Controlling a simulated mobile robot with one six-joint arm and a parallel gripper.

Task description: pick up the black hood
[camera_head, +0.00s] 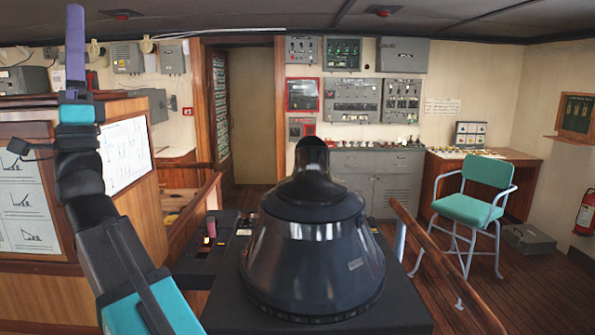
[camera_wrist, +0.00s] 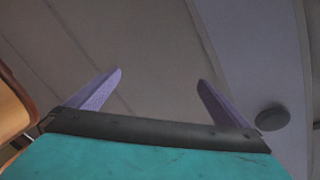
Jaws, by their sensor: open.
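The black hood (camera_head: 312,255) is a large, glossy dark cone with a round base and an open, angled eyepiece on top. It stands upright on a dark console (camera_head: 222,318) at the front centre of the head view. My gripper (camera_head: 75,22) is raised at the upper left of the head view, well above and to the left of the hood, with its purple fingers pointing up. In the wrist view the two fingers of my gripper (camera_wrist: 160,76) are spread apart with nothing between them. The hood is not in the wrist view, which faces the ceiling.
A wooden cabinet (camera_head: 40,285) with charts stands at the left, behind my arm. Wooden rails (camera_head: 440,262) flank the console. A teal chair (camera_head: 475,195) stands at the right. Grey cabinets (camera_head: 378,175) line the back wall. Open air surrounds the top of the hood.

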